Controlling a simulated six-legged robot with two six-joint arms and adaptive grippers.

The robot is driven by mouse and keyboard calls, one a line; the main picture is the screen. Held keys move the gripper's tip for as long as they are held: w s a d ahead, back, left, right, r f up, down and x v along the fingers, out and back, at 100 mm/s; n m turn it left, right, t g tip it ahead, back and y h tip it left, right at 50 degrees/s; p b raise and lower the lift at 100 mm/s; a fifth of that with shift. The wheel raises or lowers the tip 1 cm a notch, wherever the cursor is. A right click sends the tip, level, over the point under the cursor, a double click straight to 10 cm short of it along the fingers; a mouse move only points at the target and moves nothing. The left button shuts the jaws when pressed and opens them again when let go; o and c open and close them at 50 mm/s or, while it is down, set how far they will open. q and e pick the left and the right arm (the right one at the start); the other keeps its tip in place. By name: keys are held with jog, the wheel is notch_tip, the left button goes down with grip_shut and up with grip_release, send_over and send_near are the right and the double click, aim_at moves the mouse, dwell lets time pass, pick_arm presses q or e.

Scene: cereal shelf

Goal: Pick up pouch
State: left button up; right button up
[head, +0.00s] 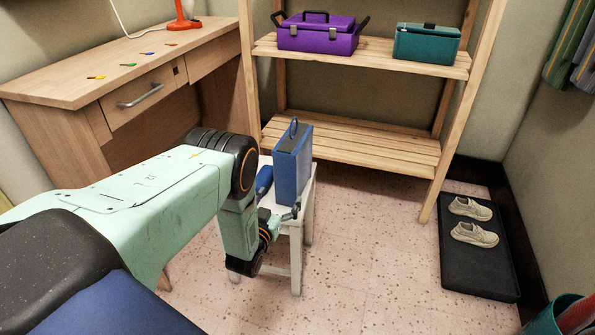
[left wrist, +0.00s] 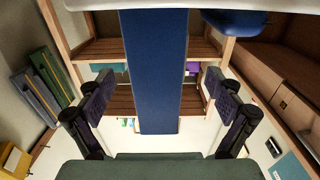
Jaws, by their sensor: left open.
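A flat, upright blue pouch (head: 292,165) with a loop on top stands on a small white stool (head: 309,200). In the left wrist view, which is upside down, the pouch (left wrist: 152,70) fills the middle. My left gripper (head: 282,218) is low at the near side of the pouch in the head view. In the left wrist view, the fingers of my left gripper (left wrist: 157,90) are wide open, one on each side of the pouch in the picture, with gaps and no visible contact. My right gripper is not in view.
A rounded blue object (head: 264,180) lies on the stool left of the pouch. A wooden shelf (head: 350,140) behind holds a purple box (head: 318,35) and a teal box (head: 427,43). A desk (head: 120,65) stands left. A black mat (head: 478,270) with shoes lies right.

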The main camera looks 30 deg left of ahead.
aim_at(288, 181)
pick_arm(q)
jog(key=shift+w+a+r+b, duration=0.25)
jog(key=shift+w+r+b, duration=0.1)
jog(key=shift+w, duration=0.3)
jog(key=x, duration=0.1)
jog(key=b+x, duration=0.1)
jog(key=x, duration=0.1)
jog(key=b+x, duration=0.1)
jog(key=shift+w+d+r, duration=0.25)
jog(key=shift+d+r, duration=0.05)
jog(key=shift+r, duration=0.1)
jog(key=shift+w+a+b, duration=0.15)
jog(key=shift+w+b, duration=0.3)
jog(key=shift+w, duration=0.45)
jog(key=shift+s+r, duration=0.1)
jog(key=shift+c, duration=0.5)
jog(key=c, duration=1.5)
